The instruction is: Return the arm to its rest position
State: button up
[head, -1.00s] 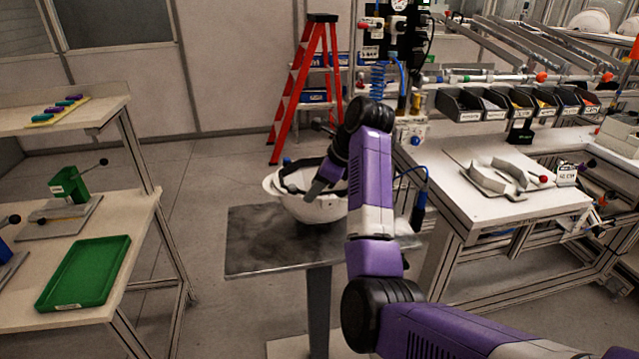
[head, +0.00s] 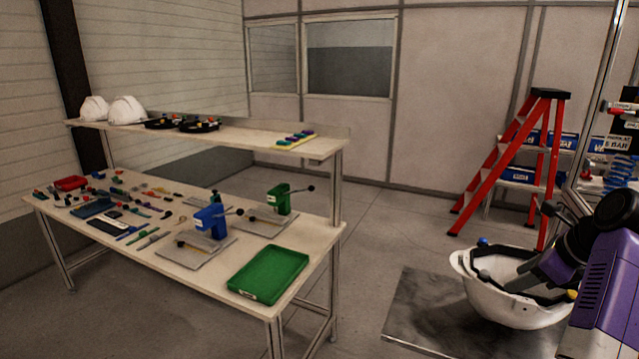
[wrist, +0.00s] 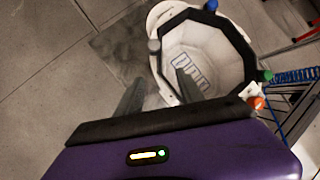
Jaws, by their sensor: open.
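My gripper (head: 528,272) is in the head view at the lower right, at the end of my purple and black arm. A white helmet shell (head: 508,306) lies upside down on a dark grey stand top (head: 415,312). In the wrist view the helmet's open inside (wrist: 205,62) shows a black band and coloured pieces on its rim. One finger overlaps the near rim there and the other shows over the stand. I cannot tell whether they touch the helmet.
A workbench (head: 185,272) on the left holds a green tray (head: 268,274), a blue fixture (head: 211,222), a green fixture (head: 280,199) and many small parts. White helmets (head: 126,109) sit on its upper shelf. A red stepladder (head: 505,160) stands behind the stand. The floor between bench and stand is clear.

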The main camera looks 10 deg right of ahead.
jog(key=w+d+r+n+t+h, duration=0.4)
jog(key=d+r+n, duration=0.1)
jog(key=d+r, duration=0.1)
jog(key=s+a+f+n+t+h, duration=0.25)
jog(key=s+a+f+n, duration=0.25)
jog(key=s+a+n, duration=0.35)
jog(key=s+a+f+n+t+h, duration=0.1)
jog(key=s+a+f+n+t, duration=0.3)
jog(key=s+a+f+n, duration=0.35)
jog(key=s+a+f+n+y, duration=0.1)
jog(key=s+a+n+y, duration=0.1)
jog(key=s+a, duration=0.4)
jog(key=s+a+f+n+g+y, duration=0.1)
jog(key=s+a+n, duration=0.3)
jog(key=s, duration=1.1)
jog(key=s+a+f+n+g+y, duration=0.1)
jog(key=s+a+f+n+y, duration=0.1)
jog(key=s+a, duration=0.7)
jog(key=shift+s+a+n+y, duration=0.25)
jog(key=shift+s+n+y, duration=0.15)
jog(key=shift+s+y, duration=0.5)
